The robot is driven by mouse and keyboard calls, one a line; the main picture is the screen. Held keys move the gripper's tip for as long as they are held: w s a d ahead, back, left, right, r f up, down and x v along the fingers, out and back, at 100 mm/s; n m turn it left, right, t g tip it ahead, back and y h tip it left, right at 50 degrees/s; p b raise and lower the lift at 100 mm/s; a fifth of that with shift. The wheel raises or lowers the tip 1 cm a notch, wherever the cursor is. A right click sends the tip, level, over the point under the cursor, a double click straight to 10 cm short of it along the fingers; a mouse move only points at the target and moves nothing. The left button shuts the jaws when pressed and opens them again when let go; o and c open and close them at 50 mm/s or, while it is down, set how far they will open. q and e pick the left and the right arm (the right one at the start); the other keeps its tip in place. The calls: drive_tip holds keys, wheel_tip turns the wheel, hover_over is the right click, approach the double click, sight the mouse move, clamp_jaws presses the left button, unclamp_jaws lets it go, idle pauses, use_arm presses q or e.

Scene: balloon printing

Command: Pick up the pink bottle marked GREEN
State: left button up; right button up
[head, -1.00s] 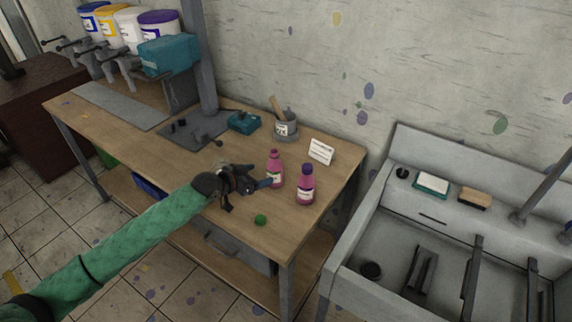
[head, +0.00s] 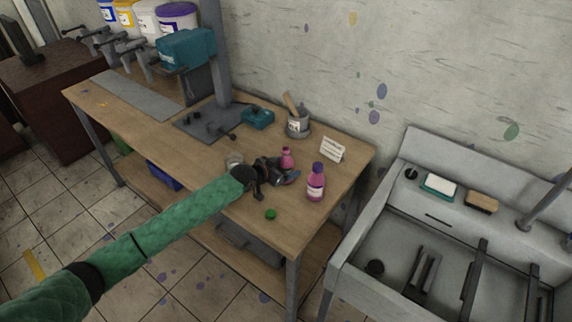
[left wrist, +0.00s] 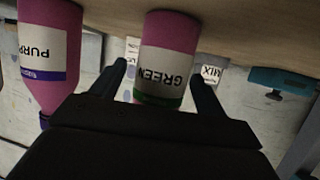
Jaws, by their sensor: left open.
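The pink bottle marked GREEN (head: 287,154) stands on the wooden table, its lower part hidden behind my gripper in the head view. In the left wrist view, which is upside down, its label (left wrist: 165,70) reads GREEN. My left gripper (head: 284,176) is open, with one finger on each side of this bottle. I cannot tell whether the fingers touch it. A second pink bottle (head: 316,184) with a purple cap stands to the right; its label in the left wrist view (left wrist: 42,50) starts with PUR. My right gripper is not in view.
A small green cap-like object (head: 270,214) lies near the table's (head: 262,236) front edge. A grey pot (head: 298,126) and a white sign (head: 332,149) stand behind the bottles. A sink (head: 425,225) is at right. A small glass-like container (head: 234,160) stands behind my forearm.

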use_arm(q)
drive_tip(key=shift+w+d+f, duration=0.15)
drive_tip(key=shift+w, duration=0.1)
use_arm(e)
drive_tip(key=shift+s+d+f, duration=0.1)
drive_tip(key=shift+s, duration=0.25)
use_arm(q)
drive_tip(key=c, duration=1.2)
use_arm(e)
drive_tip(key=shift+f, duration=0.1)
